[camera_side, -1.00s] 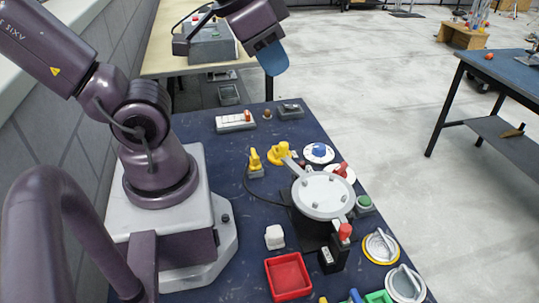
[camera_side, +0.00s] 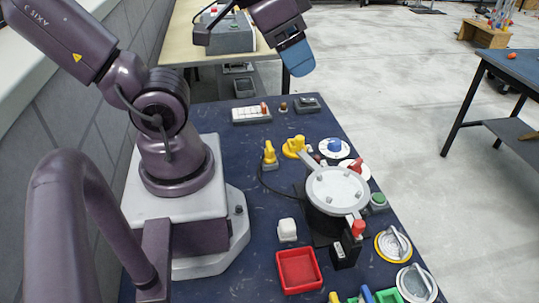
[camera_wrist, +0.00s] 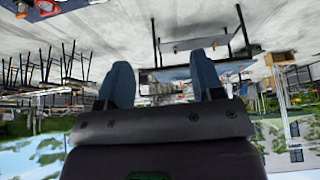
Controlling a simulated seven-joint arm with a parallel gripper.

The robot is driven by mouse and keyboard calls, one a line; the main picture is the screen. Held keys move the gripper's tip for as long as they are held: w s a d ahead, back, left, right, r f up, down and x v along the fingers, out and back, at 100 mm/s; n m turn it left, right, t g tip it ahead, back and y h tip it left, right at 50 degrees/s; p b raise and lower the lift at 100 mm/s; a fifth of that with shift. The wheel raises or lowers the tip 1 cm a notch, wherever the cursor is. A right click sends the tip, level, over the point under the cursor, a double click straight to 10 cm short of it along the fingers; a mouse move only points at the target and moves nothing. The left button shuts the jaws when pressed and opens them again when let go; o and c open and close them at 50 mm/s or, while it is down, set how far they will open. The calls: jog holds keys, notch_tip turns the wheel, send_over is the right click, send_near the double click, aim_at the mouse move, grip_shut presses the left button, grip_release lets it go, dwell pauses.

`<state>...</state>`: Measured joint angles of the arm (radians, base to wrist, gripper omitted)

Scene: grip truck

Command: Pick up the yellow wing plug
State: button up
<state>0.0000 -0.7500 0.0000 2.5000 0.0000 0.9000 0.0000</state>
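In the side view, a yellow piece with a raised wing (camera_side: 294,147) sits toward the back of the blue workbench, left of a white disc with a blue knob. A second, narrower yellow piece (camera_side: 270,154) stands upright on a small grey base just left of it. I cannot tell for certain which is the wing plug. My gripper (camera_side: 298,62) hangs high beyond the far edge of the bench, well apart from both. In the wrist view its two blue fingers (camera_wrist: 164,82) are spread with nothing between them. No yellow plug shows there.
The blue workbench (camera_side: 225,160) holds a round grey-lidded device (camera_side: 337,190), a red tray (camera_side: 299,270), a white block (camera_side: 287,230) and a blue-knobbed disc (camera_side: 333,148). A black cable curves by the yellow pieces. A wooden table (camera_side: 185,50) stands behind.

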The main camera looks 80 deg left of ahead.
jog(key=shift+a, duration=0.1)
jog(key=m+g, duration=0.6)
jog(key=m, duration=1.2)
send_over(269, 146)
notch_tip(269, 146, down, 20)
jog(key=r, duration=0.1)
notch_tip(269, 146, down, 8)
jog(key=shift+r, duration=0.25)
jog(key=shift+f, duration=2.9)
